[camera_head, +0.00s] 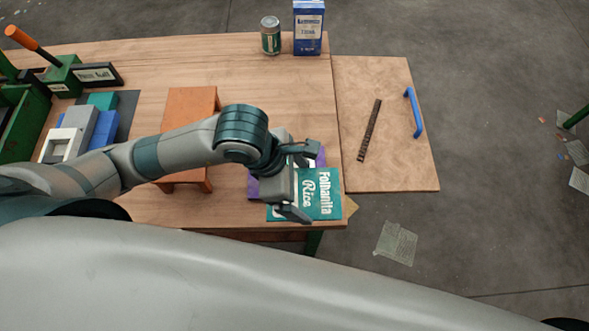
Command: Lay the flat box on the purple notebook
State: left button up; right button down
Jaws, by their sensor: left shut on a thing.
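The flat box (328,209) is teal with white lettering that includes "Rice", near the front right corner of the wooden table. My left gripper (303,182) is shut on it, with one finger at its far side and one at its near side. The purple notebook (254,188) shows only as strips to the left of and behind the box; the box and my gripper hide the rest. The box overlaps the notebook in this view. I cannot tell whether it rests on it or hangs just above. My right gripper is not in view.
An orange stand (190,103) is on the table behind my left arm. A can (270,36) and a blue carton (308,28) stand at the back. A board (400,160) with a blue handle (414,113) and dark strip (369,131) lies right. Green equipment (62,75) is left.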

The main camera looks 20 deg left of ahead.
pick_arm(q)
jog(key=shift+a, duration=0.15)
jog(key=shift+w+a+f, duration=0.2)
jog(key=shift+w+f, duration=0.05)
jog(key=shift+w, duration=0.1)
jog(key=w+a+f+p, duration=0.1)
jog(key=w+a+f, duration=0.1)
jog(key=w, duration=0.1)
jog(key=w+a+f+p, duration=0.1)
jog(key=w+a+f, duration=0.1)
jog(key=w+a+f+p, duration=0.1)
jog(key=w+f, duration=0.1)
jog(key=w, duration=0.1)
jog(key=shift+w+a+p, duration=0.3)
jog(key=shift+a+p, duration=0.05)
jog(key=shift+a, duration=0.05)
jog(key=shift+w+a+f, duration=0.1)
jog(key=shift+w+f, duration=0.05)
jog(key=shift+f, duration=0.15)
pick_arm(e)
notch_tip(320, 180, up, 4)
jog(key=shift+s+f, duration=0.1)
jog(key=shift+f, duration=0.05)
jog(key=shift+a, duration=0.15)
